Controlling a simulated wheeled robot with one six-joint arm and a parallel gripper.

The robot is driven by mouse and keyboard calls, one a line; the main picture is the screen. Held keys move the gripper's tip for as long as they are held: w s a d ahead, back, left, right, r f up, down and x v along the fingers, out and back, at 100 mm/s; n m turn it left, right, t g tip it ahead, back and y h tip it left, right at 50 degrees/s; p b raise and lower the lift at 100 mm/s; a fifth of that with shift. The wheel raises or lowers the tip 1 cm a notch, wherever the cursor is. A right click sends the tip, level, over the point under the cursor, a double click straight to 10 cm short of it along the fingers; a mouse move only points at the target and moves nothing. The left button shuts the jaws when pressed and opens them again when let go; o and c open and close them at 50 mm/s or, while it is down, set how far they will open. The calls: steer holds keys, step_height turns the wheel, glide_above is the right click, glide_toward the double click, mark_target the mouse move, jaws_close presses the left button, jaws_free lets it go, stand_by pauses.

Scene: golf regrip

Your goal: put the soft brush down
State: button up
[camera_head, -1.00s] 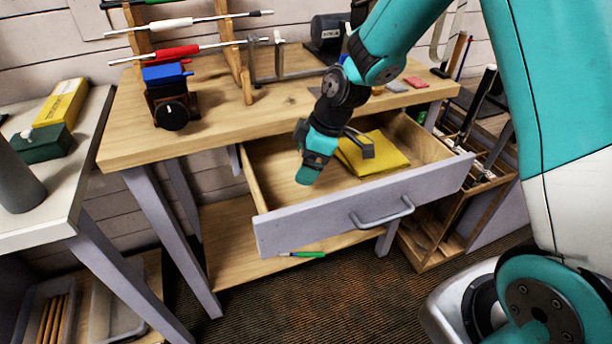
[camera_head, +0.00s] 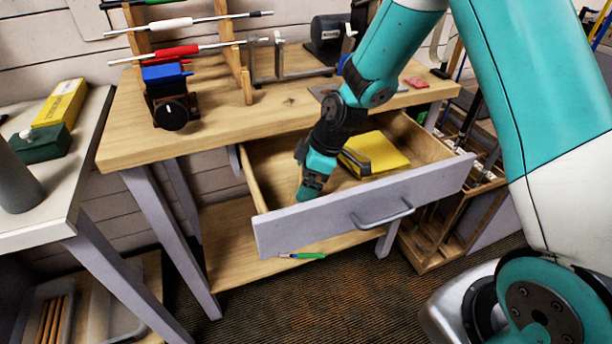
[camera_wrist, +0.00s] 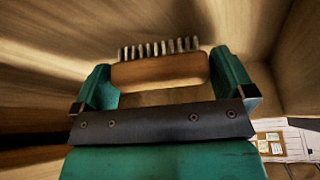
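The soft brush (camera_wrist: 160,71) has a wooden body and a row of pale bristles. In the wrist view it lies across between the two green fingers of my gripper (camera_wrist: 165,82), and both fingers meet its ends. In the head view my gripper (camera_head: 306,192) points down inside the open drawer (camera_head: 350,215), close behind its front panel. The brush is mostly hidden there by the gripper. I cannot tell whether the brush touches the drawer floor.
A yellow cloth (camera_head: 382,152) lies in the drawer, right of my gripper. The workbench top (camera_head: 215,125) above holds a small blue-and-black device (camera_head: 168,95) and a rack with club shafts (camera_head: 240,70). A green-and-white item (camera_head: 302,255) lies on the lower shelf.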

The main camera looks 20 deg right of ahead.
steer(key=v, duration=1.2)
steer(key=s+a+r+m+g, duration=0.1)
steer(key=s+a+r+m, duration=0.15)
steer(key=s, duration=0.55)
steer(key=s+a+r+m, duration=0.2)
steer(key=s+a+r, duration=0.15)
steer(key=s, duration=0.35)
steer(key=s+a+r+m+g, duration=0.1)
steer(key=s+a+r+m, duration=0.2)
steer(key=s, duration=0.5)
step_height(320, 180, up, 9)
steer(key=p, duration=0.8)
steer(key=shift+r+n+p, duration=0.2)
steer(key=shift+n+p, duration=0.2)
steer(key=shift+n, duration=0.05)
